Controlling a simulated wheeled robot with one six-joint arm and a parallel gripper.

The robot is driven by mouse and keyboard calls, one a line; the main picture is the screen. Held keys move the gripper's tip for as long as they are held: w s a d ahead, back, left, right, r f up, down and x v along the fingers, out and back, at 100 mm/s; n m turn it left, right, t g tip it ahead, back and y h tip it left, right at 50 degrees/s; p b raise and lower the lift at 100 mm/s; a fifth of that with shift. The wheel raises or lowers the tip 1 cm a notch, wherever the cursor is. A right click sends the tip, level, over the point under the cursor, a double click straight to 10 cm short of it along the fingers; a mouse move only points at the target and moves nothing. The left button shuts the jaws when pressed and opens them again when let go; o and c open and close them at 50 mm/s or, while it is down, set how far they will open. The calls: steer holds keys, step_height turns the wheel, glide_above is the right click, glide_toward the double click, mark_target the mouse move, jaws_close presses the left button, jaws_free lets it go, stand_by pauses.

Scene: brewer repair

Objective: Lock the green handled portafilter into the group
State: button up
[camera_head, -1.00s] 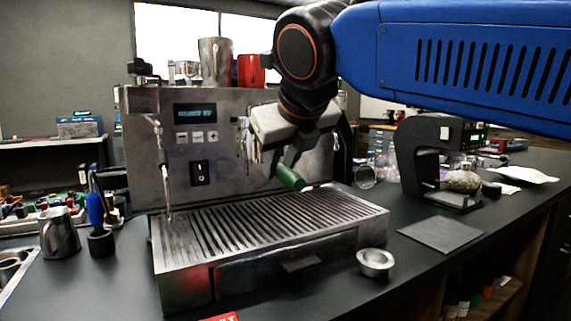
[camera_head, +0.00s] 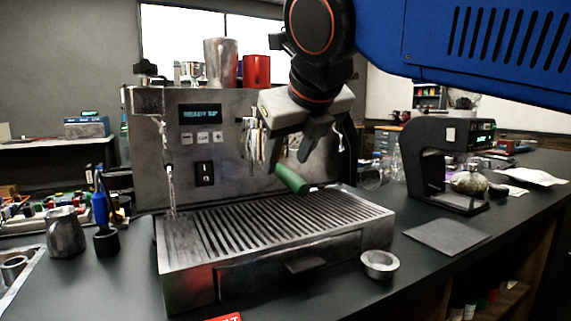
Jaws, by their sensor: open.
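The espresso machine (camera_head: 222,160) stands on the dark counter with its drip tray grate (camera_head: 270,225) in front. The portafilter's green handle (camera_head: 291,179) sticks out toward the camera above the grate, at the group's place on the machine's right side. The portafilter's head and the group are hidden behind my gripper.
A metal basket (camera_head: 379,264) and a dark mat (camera_head: 445,236) lie right of the machine. A black grinder-like device (camera_head: 432,165) stands farther right. A metal pitcher (camera_head: 65,232) and a blue-handled tool (camera_head: 101,212) stand at left. Cups (camera_head: 221,62) stand on top of the machine.

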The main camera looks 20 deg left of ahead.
steer(key=v, duration=1.4)
steer(key=w+d+f+m+g+h, duration=0.15)
steer(key=w+d+f+m, duration=0.25)
steer(key=d+f+m, duration=0.75)
steer(key=w+d+f+m+t+h, duration=0.15)
steer(key=w+d+f+m, duration=0.25)
steer(key=d+f+m, duration=0.8)
steer(key=s+d+f+m+g+h, duration=0.1)
steer(key=s+d+f+m, duration=0.4)
steer(key=d+f+m, duration=0.4)
steer(key=s+d+f+m+g+h, duration=0.1)
steer(key=s+d+f+m, duration=0.4)
steer(key=d+f+m, duration=0.4)
step_height(320, 180, down, 7)
steer(key=m, duration=0.5)
steer(key=shift+s+f+g, duration=0.2)
steer(key=shift+g, duration=0.1)
steer(key=shift+c, duration=0.4)
